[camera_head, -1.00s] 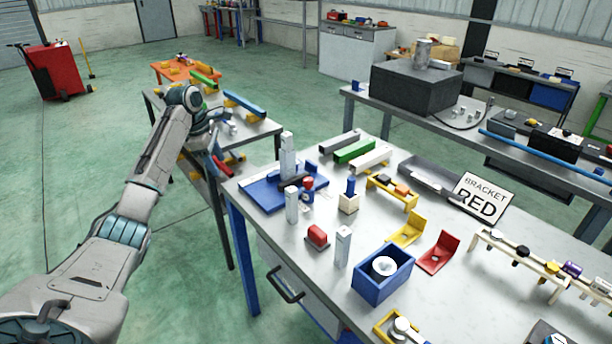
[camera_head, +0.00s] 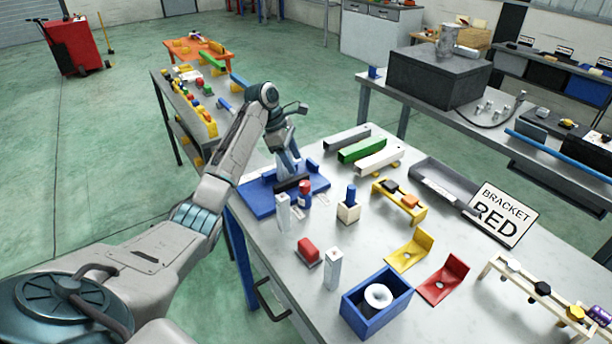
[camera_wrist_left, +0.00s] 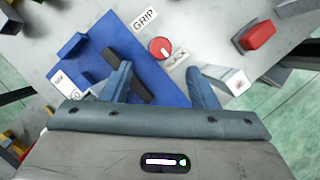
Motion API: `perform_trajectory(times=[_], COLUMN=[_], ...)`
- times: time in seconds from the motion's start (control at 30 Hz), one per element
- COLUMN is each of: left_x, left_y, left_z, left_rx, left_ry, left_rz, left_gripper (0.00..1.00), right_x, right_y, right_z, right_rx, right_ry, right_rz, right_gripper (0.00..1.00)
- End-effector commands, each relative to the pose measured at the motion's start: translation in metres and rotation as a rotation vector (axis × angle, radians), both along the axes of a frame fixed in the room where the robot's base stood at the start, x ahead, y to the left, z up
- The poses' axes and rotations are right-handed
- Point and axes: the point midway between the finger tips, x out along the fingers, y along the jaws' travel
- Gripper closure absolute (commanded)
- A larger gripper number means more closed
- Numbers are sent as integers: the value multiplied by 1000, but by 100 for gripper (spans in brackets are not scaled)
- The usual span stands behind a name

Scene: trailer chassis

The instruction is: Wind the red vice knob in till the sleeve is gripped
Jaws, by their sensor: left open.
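The red vice knob (camera_head: 305,187) stands upright at the right edge of the blue vice base (camera_head: 254,200). In the left wrist view the knob (camera_wrist_left: 160,48) shows from above with a white pointer line, near a "GRIP" label (camera_wrist_left: 145,19). My left gripper (camera_head: 287,168) is over the vice, fingers pointing down. It is open and empty; in the left wrist view its fingertips (camera_wrist_left: 158,69) are on either side of the knob's line, with the knob just beyond them. A dark jaw bar (camera_wrist_left: 127,78) lies across the base. I cannot make out the sleeve, likely behind my gripper. My right gripper is not in view.
A pale post (camera_head: 283,212) stands close to the knob, with a red block (camera_head: 308,250) and another pale post (camera_head: 333,268) in front. A blue-topped peg block (camera_head: 349,207) is to the right. Coloured bars (camera_head: 362,150) lie behind.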

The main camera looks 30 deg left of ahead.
Motion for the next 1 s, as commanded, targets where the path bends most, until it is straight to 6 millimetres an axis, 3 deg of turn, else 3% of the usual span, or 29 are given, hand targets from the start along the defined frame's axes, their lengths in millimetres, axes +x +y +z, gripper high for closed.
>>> perform_trajectory(times=[0.1, 0.2, 0.4, 0.6, 0.83, 1.0], left_x=[2, 6, 10, 12, 12, 12], left_y=[-9, -16, -25, -29, -29, -29], left_z=[-20, -38, -65, -76, -77, -77], left_rx=[-2, -2, -1, 1, 1, 1], left_ry=[5, 3, 2, 0, 0, 0], left_rz=[-1, -1, 0, -1, -1, 0], left_gripper=[46, 46, 46, 46, 46, 78], right_x=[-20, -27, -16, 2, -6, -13], right_y=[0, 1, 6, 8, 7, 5], right_z=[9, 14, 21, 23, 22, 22], right_rx=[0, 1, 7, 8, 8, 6], right_ry=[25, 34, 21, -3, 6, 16], right_rz=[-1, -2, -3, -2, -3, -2], right_gripper=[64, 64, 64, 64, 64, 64])
